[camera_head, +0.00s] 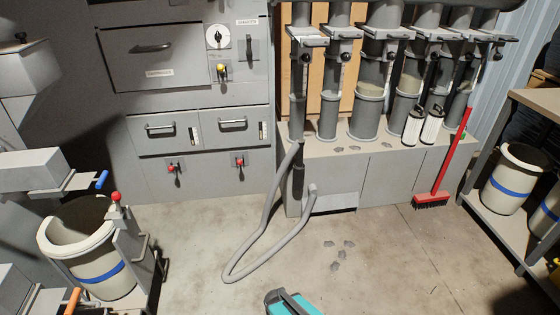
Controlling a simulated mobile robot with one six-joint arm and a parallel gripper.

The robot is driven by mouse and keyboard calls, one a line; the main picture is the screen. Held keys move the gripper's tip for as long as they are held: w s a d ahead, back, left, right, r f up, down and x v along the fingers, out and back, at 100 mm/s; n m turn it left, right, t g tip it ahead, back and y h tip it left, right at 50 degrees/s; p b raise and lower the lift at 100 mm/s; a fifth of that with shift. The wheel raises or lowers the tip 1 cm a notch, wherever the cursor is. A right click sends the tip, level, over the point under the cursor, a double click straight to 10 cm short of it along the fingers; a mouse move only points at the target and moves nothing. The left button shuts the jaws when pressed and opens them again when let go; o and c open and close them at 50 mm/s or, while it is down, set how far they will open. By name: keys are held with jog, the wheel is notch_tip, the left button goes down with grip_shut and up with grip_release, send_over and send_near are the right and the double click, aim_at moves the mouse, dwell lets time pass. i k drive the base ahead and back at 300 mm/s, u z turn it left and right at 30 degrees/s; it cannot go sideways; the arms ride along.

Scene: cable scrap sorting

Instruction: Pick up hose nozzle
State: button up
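A grey hose (262,248) lies in a loop on the floor in front of the low grey cabinet. One end rises to the cabinet's left front corner, below the leftmost tube. The other end meets the cabinet front near a light round fitting (313,189). A dark upright piece (298,178) shows just below the hose's upper end; it may be the hose nozzle, but I cannot tell for sure. My gripper is not in view.
A teal object (293,303) with a dark handle is cut off at the bottom edge. A red broom (440,170) leans on the cabinet. Several grey scraps (335,266) lie on the floor. A bucket (75,235) stands left, another (512,180) on the right rack. The floor between is mostly clear.

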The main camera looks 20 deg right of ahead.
aim_at(299, 164)
jog(key=u, duration=0.5)
jog(key=i, duration=1.05)
jog(key=u, duration=0.25)
